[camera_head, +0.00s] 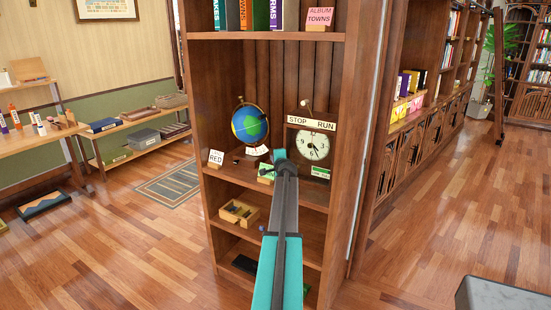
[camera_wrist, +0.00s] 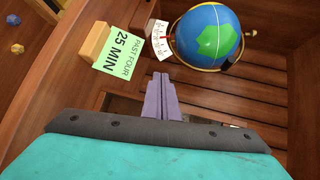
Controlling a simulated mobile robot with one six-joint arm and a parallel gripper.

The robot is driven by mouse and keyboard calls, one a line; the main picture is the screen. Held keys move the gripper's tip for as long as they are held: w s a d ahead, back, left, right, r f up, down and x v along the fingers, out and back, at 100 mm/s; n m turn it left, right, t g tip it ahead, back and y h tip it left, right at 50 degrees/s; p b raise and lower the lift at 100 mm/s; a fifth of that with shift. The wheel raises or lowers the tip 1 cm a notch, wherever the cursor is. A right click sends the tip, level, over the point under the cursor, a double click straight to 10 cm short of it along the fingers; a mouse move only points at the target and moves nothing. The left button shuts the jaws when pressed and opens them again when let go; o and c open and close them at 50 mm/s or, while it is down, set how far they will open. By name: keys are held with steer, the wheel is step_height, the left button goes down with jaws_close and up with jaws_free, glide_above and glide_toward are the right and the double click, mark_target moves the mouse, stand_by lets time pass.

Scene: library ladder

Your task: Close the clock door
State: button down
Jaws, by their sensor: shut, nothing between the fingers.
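The clock (camera_head: 313,146) stands on the middle shelf in the head view, with a white dial, dark hands and a "STOP RUN" sign (camera_head: 311,123) above the dial. I cannot make out its door or whether it is open. My gripper (camera_head: 280,156) is in front of the shelf, just left of the clock in the picture; I cannot tell if they touch. In the wrist view my gripper (camera_wrist: 166,82) has its fingers together with nothing between them. The clock does not show in the wrist view.
A globe (camera_head: 249,124) stands left of the clock and also shows in the wrist view (camera_wrist: 209,37). A green "25 MIN PAST FOUR" card (camera_wrist: 122,54) is near my fingers. A "RED" card (camera_head: 216,158) and a wooden tray (camera_head: 239,212) are nearby. Wooden floor (camera_head: 150,240) is open at left.

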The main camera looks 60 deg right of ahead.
steer(key=w+a+r+b, duration=0.1)
steer(key=a+r, duration=0.1)
steer(key=a, duration=0.9)
steer(key=shift+w+r, duration=0.15)
stand_by(0.5)
